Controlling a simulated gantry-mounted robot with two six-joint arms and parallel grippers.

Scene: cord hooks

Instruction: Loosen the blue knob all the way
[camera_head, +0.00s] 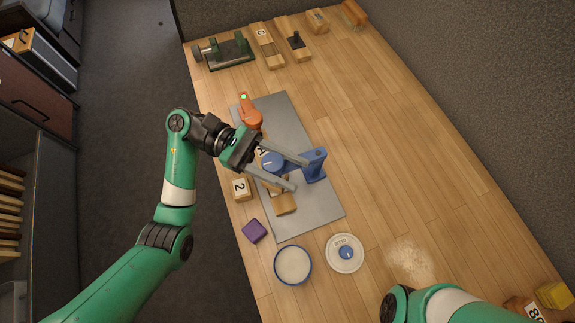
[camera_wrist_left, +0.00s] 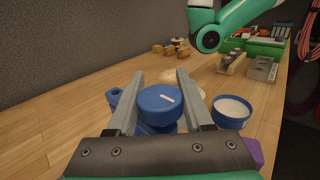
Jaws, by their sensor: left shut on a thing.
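The blue knob (camera_head: 272,162) is round, with a white mark on its top. It belongs to a blue clamp (camera_head: 315,166) on the grey mat (camera_head: 318,216). My left gripper (camera_head: 299,175) reaches in from the left with its two grey fingers on either side of the knob, shut on it. In the left wrist view the knob (camera_wrist_left: 160,103) lies between the fingers, its white mark pointing toward the upper right. The fingers hide part of the clamp. My right arm shows at the bottom right, but its gripper is out of view.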

